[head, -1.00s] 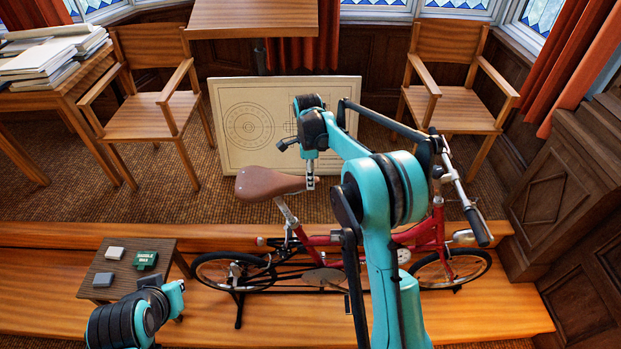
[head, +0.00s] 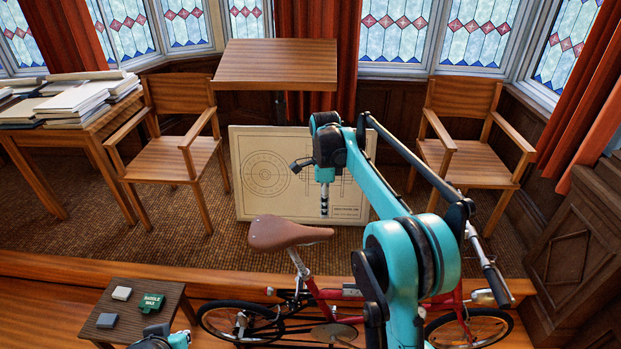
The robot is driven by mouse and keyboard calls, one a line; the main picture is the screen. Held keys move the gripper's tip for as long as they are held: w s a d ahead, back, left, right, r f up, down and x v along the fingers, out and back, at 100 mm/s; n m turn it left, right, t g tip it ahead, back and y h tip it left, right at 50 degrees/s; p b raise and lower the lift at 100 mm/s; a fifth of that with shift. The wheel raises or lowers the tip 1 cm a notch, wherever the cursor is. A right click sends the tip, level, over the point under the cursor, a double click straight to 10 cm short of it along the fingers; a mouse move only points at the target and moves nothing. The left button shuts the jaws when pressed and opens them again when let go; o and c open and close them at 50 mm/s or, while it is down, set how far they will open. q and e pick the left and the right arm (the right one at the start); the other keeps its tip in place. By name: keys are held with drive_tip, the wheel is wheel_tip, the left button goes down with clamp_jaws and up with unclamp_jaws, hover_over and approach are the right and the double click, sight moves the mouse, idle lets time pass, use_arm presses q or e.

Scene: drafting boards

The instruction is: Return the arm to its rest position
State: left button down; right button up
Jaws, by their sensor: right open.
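My right arm rises from the bottom of the head view, and its forearm runs up and to the left. My right gripper (head: 324,208) hangs at the end of it, pointing down, open and empty. In the picture it overlaps the drafting board and sits above and right of the bicycle saddle (head: 285,233), apart from it. Only a small part of my left arm (head: 165,340) shows at the bottom edge, beside the low table. My left gripper is out of the picture.
A red bicycle (head: 335,296) stands below my right arm. A drawing board (head: 240,200) leans behind, between two wooden chairs (head: 170,158) (head: 465,160).

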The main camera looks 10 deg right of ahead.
drive_tip(key=s+a+f+n+t+b, duration=0.1)
drive_tip(key=s+f+n+t+b, duration=0.15)
drive_tip(key=s+n+b, duration=0.4)
drive_tip(key=s+a+f+n+t+b, duration=0.1)
drive_tip(key=s+f+n+b, duration=0.25)
drive_tip(key=s, duration=0.55)
drive_tip(key=s+f+n+t+b, duration=0.4)
drive_tip(key=s+f+n+b, duration=0.6)
drive_tip(key=s+f, duration=0.5)
drive_tip(key=shift+s+a+f+n, duration=0.25)
drive_tip(key=shift+s+f+n, duration=0.05)
drive_tip(key=shift+f+n, duration=0.3)
